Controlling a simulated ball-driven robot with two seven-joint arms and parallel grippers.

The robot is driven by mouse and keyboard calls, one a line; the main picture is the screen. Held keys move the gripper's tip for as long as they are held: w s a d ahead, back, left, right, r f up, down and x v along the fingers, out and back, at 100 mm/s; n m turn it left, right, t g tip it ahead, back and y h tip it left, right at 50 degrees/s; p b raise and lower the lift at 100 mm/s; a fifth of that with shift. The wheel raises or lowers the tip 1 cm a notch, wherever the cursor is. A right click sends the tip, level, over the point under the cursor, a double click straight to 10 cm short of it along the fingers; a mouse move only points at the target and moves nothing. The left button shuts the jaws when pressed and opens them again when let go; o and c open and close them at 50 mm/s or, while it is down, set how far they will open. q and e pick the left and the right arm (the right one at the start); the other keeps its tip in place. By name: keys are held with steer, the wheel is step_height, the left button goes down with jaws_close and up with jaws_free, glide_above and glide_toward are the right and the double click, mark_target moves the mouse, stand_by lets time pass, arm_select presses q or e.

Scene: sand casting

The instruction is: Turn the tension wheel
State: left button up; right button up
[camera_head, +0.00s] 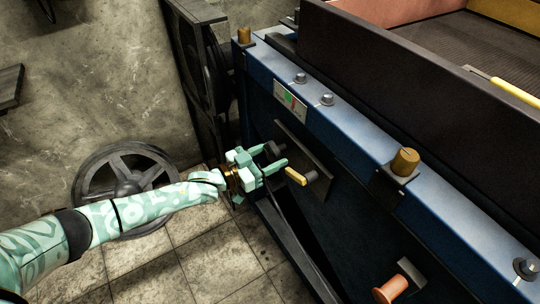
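My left gripper (272,157) is at the side of the blue machine frame, its teal fingers apart with a gap between them. A dark knob-like part (273,149) is at the fingertips; I cannot tell whether they touch it. A yellow handle (296,176) sticks out just right of the fingers, in front of a dark plate (313,158). I cannot tell which part is the tension wheel. A large grey spoked wheel (125,187) is at the left, partly hidden behind my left forearm. My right gripper is not in view.
The blue frame (356,133) runs diagonally, with a brass knob (405,161) and bolts on top. A copper-coloured knob (390,289) sticks out low on its side. A dark-walled tray (400,75) stands above. The tiled floor (215,265) below my arm is clear.

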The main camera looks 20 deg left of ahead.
arm_select(q)
steer(key=shift+m, duration=0.3)
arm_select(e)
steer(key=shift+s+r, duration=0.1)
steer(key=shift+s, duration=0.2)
arm_select(q)
steer(key=m, duration=0.2)
steer(key=shift+w+a+m+p, duration=0.1)
steer(key=shift+a+m+p, duration=0.05)
steer(key=shift+m+p, duration=0.15)
steer(key=shift+m, duration=1)
steer(key=shift+a+m, duration=0.1)
steer(key=shift+m, duration=0.9)
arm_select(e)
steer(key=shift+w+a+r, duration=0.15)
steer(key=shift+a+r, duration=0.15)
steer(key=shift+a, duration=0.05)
arm_select(q)
steer(key=shift+w, duration=0.1)
steer(key=o, duration=1)
steer(key=shift+r, duration=0.1)
